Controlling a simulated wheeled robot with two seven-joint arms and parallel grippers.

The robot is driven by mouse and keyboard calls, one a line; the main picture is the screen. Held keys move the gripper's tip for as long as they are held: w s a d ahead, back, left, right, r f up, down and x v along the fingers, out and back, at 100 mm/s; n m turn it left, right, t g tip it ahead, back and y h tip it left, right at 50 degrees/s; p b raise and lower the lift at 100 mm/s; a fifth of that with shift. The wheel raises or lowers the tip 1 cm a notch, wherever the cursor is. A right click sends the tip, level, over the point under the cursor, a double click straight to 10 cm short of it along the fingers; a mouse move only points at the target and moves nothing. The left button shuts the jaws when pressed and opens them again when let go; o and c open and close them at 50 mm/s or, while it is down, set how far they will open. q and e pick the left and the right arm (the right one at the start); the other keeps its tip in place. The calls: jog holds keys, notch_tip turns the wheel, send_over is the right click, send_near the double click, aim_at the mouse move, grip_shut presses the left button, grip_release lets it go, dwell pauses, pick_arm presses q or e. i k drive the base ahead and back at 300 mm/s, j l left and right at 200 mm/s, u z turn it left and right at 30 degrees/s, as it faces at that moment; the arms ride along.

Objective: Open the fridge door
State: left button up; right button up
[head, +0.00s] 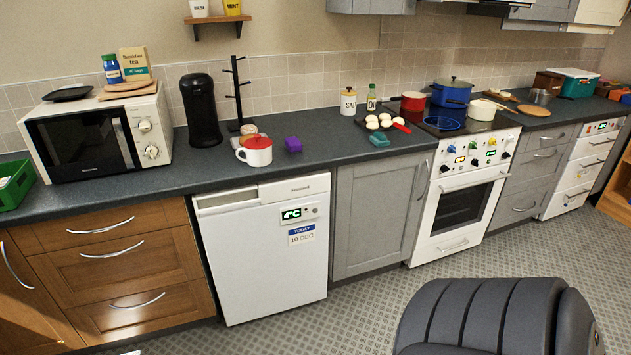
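The fridge (262,265) is a white under-counter unit left of the middle in the head view. It stands between wooden drawers and a grey cupboard. Its front shows a green 4°C display and a blue and white date label. A recessed strip that looks like a grip runs along the upper left of the front. The door looks shut and flush with the unit. Neither of my grippers is in view.
A dark padded chair back (495,318) fills the lower right. Wooden drawers (120,273) stand left of the fridge; a grey cupboard (378,215) and white oven (461,208) stand right. The patterned floor (355,305) before the fridge looks clear.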

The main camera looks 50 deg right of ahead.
aim_at(266, 256)
jog(key=z, duration=1.3)
